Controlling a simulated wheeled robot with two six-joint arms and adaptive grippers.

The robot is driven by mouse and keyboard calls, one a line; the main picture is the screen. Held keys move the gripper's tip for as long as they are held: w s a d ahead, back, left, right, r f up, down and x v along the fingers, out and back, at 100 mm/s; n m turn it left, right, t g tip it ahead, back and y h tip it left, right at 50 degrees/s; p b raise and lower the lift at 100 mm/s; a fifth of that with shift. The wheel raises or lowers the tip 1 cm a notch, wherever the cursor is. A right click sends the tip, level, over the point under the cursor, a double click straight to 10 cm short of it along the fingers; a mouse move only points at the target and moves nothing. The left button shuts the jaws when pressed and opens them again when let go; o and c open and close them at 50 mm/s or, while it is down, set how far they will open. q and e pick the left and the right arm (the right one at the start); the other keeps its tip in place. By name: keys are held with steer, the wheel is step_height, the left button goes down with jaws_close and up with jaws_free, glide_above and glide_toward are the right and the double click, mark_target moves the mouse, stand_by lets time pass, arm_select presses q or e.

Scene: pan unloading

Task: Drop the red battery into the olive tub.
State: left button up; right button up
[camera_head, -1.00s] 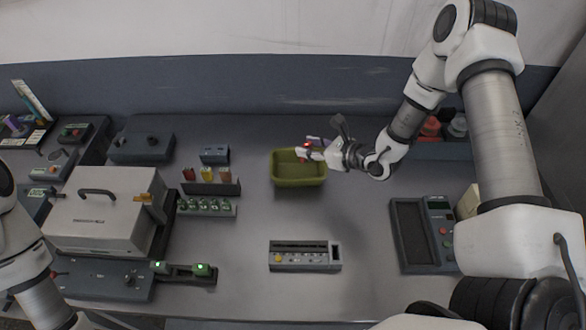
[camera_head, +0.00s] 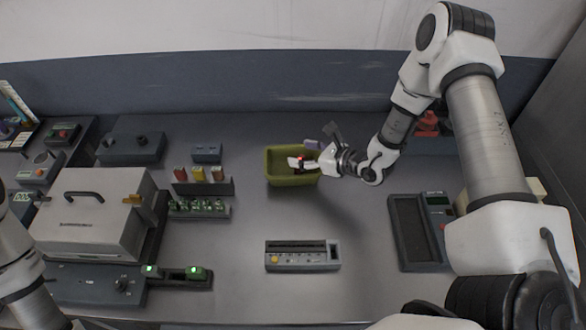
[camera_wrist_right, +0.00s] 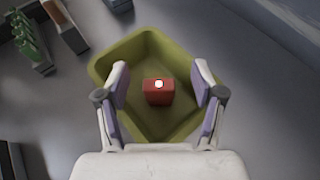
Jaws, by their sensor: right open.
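The olive tub (camera_head: 280,181) stands on the grey bench near the middle of the head view. My right gripper (camera_head: 303,163) is over the tub, reaching in from the right, with its jaws open. In the right wrist view the red battery (camera_wrist_right: 157,96), with a bright spot on top, shows between the open fingers and inside the outline of the tub (camera_wrist_right: 104,68). A gap shows between the battery and each finger. I cannot tell whether it rests on the tub floor. My left arm shows at the left edge; its gripper is out of view.
Left of the tub are a rack with several coloured blocks (camera_head: 203,187) and a row of green pieces (camera_head: 198,208). A lidded grey box (camera_head: 95,222) stands further left. A slotted tray (camera_head: 302,256) lies in front, a dark panel device (camera_head: 420,232) at right. Bench between is clear.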

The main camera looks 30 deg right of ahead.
steer(key=v, duration=1.1)
steer(key=shift+s+d+r, duration=0.15)
steer(key=shift+s+d, duration=0.05)
steer(key=shift+s, duration=0.1)
